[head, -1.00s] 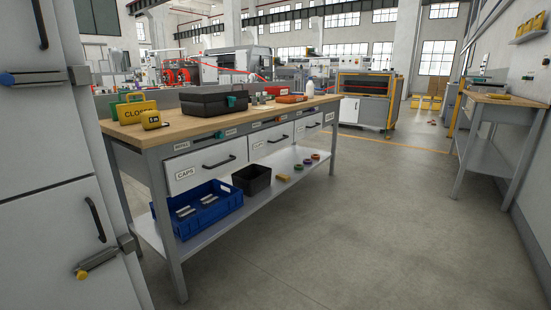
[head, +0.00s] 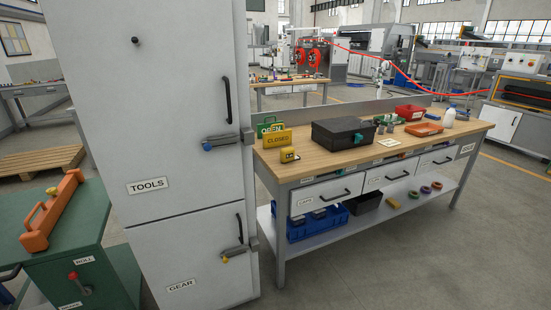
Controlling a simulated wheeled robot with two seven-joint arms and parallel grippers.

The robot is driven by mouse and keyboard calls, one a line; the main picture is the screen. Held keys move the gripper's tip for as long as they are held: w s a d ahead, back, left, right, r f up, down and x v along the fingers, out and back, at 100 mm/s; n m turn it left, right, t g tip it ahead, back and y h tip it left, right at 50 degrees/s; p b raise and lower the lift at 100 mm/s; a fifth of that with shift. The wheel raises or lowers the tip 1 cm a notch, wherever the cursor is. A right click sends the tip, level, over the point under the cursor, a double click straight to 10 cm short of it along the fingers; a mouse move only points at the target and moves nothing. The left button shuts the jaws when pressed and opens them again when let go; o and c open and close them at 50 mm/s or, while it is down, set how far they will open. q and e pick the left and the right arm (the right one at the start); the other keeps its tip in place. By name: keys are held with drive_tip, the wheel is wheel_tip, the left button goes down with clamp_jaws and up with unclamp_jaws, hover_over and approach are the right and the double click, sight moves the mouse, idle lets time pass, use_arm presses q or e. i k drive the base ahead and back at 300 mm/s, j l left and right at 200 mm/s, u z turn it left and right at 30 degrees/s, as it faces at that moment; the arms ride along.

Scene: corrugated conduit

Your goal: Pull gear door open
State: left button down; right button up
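The gear door (head: 195,262) is the lower door of a tall light-grey cabinet and carries a "GEAR" label (head: 181,286). It looks closed. A dark vertical handle (head: 240,228) is near its right edge. A grey latch with a yellow knob (head: 233,253) sits just below the handle and reaches across to the cabinet's right side. Above is the tools door (head: 160,110), also closed, with its own handle and a blue-knobbed latch (head: 221,141). Neither of my grippers shows in the head view.
A workbench (head: 340,159) with drawers stands right of the cabinet, holding a black case (head: 343,132) and signs. Floor at front right is clear.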

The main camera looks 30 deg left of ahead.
sight(178, 257)
drive_tip(key=u, duration=1.7)
drive_tip(key=i+z, duration=0.15)
drive_tip(key=z, duration=0.25)
drive_tip(key=i+z, duration=0.15)
drive_tip(key=z, duration=0.25)
drive_tip(key=i+j+z, duration=0.1)
drive_tip(key=z, duration=0.35)
